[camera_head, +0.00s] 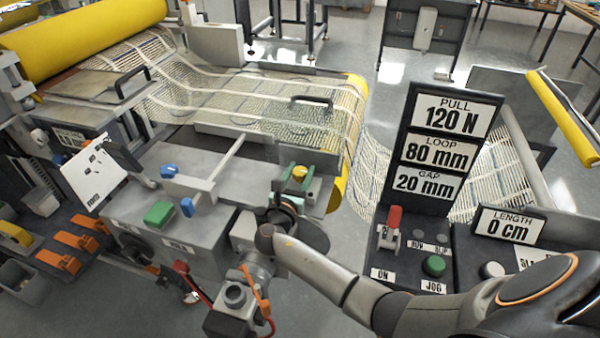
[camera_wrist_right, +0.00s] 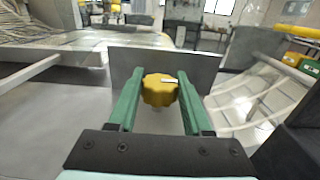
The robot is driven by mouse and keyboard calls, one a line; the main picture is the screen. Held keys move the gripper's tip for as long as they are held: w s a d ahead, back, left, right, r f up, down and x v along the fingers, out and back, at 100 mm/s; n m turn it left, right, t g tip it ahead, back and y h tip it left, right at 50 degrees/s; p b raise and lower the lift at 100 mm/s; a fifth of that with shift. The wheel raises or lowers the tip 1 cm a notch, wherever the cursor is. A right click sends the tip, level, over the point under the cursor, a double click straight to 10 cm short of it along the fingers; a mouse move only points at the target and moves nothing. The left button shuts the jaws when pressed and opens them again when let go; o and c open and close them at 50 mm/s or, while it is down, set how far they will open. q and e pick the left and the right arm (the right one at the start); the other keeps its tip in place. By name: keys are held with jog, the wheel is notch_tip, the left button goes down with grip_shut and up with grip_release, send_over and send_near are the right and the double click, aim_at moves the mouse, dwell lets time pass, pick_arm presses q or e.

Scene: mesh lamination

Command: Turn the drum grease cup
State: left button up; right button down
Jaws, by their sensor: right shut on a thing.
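The drum grease cup is a yellow, scalloped knob with a white mark on top (camera_head: 299,173). It stands beside the near right end of the machine, by the yellow drum (camera_head: 352,120). My right gripper (camera_head: 296,178) reaches it from the front, with one green finger on each side. In the right wrist view the cup (camera_wrist_right: 160,89) sits between the fingertips of the right gripper (camera_wrist_right: 158,92), which is shut on it. The white mark points to the right there. The cup's lower part is mostly hidden. My left gripper is not in view.
A display panel (camera_head: 437,150) reads PULL 120 N, LOOP 80 mm and GAP 20 mm. A grey plate (camera_wrist_right: 205,70) rises behind the cup. Mesh (camera_head: 250,98) covers the bed.

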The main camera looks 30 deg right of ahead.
aim_at(300, 172)
jog(key=shift+c, duration=1.6)
grip_release()
jog(key=shift+r, duration=0.6)
jog(key=r, duration=0.1)
jog(key=r+p, duration=0.1)
jog(key=shift+s+a+r, duration=0.1)
jog(key=shift+s+r, duration=0.1)
jog(key=shift+r, duration=0.15)
jog(key=s+a+r+p, duration=0.1)
jog(key=s+a+r, duration=0.6)
jog(key=s+r, duration=0.2)
jog(key=s, duration=0.2)
jog(key=shift+s+p, duration=0.3)
